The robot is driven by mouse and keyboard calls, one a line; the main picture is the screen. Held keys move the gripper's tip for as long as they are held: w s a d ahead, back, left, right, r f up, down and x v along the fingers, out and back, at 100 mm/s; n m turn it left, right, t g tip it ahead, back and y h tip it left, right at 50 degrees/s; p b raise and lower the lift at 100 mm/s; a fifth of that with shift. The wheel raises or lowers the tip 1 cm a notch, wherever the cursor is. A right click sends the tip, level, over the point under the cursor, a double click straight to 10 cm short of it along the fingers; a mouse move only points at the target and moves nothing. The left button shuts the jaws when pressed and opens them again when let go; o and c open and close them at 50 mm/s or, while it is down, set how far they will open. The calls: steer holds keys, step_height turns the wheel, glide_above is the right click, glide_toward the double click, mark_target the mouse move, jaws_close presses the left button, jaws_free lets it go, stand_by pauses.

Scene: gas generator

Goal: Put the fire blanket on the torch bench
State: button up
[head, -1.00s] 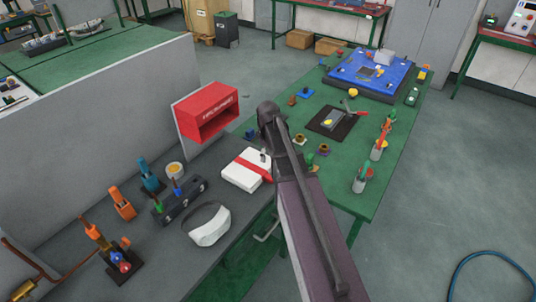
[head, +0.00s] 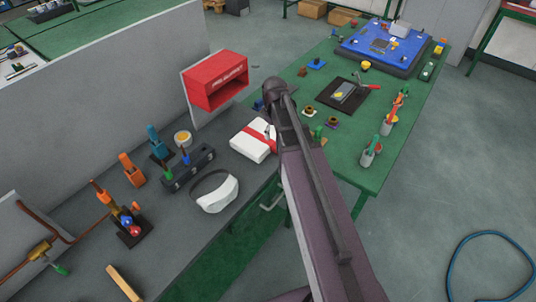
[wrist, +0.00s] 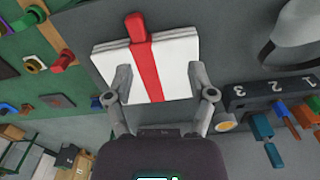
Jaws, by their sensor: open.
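The fire blanket (head: 248,147) is a white folded pad with a red strap and a red tab. It lies flat on the dark grey bench (head: 238,168), near its edge with the green table. My gripper is mostly hidden behind my arm in the head view; a fingertip shows by the blanket. In the wrist view, my gripper (wrist: 160,88) is open, with one finger on each side of the blanket (wrist: 178,75), around its near part. I cannot tell whether the fingers touch it. Which surface is the torch bench is not labelled; a torch with copper pipe (head: 52,240) stands at the grey bench's left end.
A red open-fronted box (head: 215,80) stands behind the blanket by a grey partition (head: 110,85). A white visor (head: 217,194), a numbered black block (head: 187,170) and orange and blue tools stand to the left. The green table (head: 330,130) holds several small parts.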

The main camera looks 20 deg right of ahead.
steer(key=s+a+m, duration=0.2)
steer(key=s+a, duration=0.1)
steer(key=s, duration=0.3)
steer(key=s+a+m, duration=0.3)
steer(key=s, duration=0.4)
steer(key=shift+a+m, duration=0.3)
steer(key=shift+a, duration=0.05)
